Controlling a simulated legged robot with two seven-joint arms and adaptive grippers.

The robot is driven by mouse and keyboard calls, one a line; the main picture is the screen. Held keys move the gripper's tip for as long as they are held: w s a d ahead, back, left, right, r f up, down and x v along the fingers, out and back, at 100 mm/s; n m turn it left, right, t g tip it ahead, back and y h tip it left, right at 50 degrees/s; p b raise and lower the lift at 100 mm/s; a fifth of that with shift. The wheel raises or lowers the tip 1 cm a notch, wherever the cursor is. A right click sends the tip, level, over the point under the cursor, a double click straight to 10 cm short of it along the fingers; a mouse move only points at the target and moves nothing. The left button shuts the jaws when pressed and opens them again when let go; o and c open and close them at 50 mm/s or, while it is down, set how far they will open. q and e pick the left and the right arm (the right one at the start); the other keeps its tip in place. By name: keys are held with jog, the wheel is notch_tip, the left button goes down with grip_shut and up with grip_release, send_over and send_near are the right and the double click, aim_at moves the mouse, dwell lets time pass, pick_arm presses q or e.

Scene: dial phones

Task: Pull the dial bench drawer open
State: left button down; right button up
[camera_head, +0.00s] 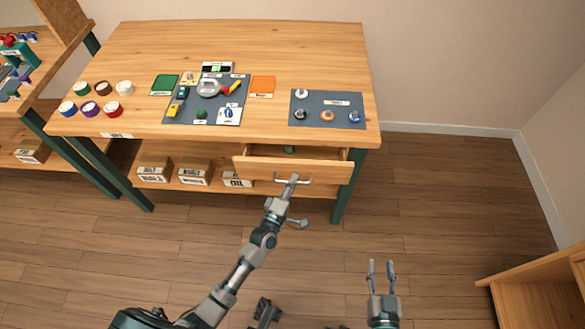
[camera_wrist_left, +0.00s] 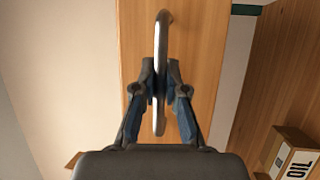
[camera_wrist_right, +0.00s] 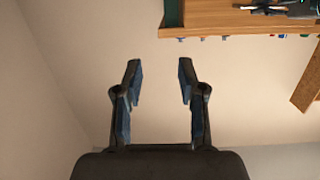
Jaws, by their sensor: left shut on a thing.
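The dial bench drawer (camera_head: 262,167) is pulled out from under the right part of the wooden bench top, and a strip of its inside shows behind the front panel. Its metal bar handle (camera_head: 307,182) is on the front panel and also shows in the left wrist view (camera_wrist_left: 161,50). My left gripper (camera_head: 292,181) is shut on the handle, its fingers on both sides of the bar in the left wrist view (camera_wrist_left: 161,90). My right gripper (camera_head: 381,268) is open and empty, over the floor to the right and well apart from the drawer.
The bench top (camera_head: 250,40) holds a grey mat with tools, several jars and a second dark mat (camera_head: 328,98) with small dials. Labelled boxes (camera_head: 196,172) stand on the lower shelf. A wooden unit (camera_head: 540,300) stands at right. The floor (camera_head: 440,200) before the bench is clear.

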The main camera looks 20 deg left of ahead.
pick_arm(q)
jog(key=s+d+p, duration=0.2)
jog(key=s, duration=0.7)
jog(key=s+d+p, duration=0.2)
jog(key=s+d, duration=0.1)
jog(key=s, duration=0.6)
jog(key=shift+f, duration=0.25)
pick_arm(e)
jog(key=s+d+f+g+h, duration=0.3)
jog(key=s+d+f+g, duration=0.2)
jog(key=s+f+g, duration=0.4)
jog(key=shift+s+g, duration=0.6)
jog(key=shift+s, duration=0.9)
jog(key=shift+f, duration=0.1)
pick_arm(q)
jog(key=c, duration=1.5)
grip_release()
jog(key=shift+a, duration=0.1)
pick_arm(e)
jog(key=shift+a, duration=0.1)
pick_arm(q)
jog(key=v, duration=1.2)
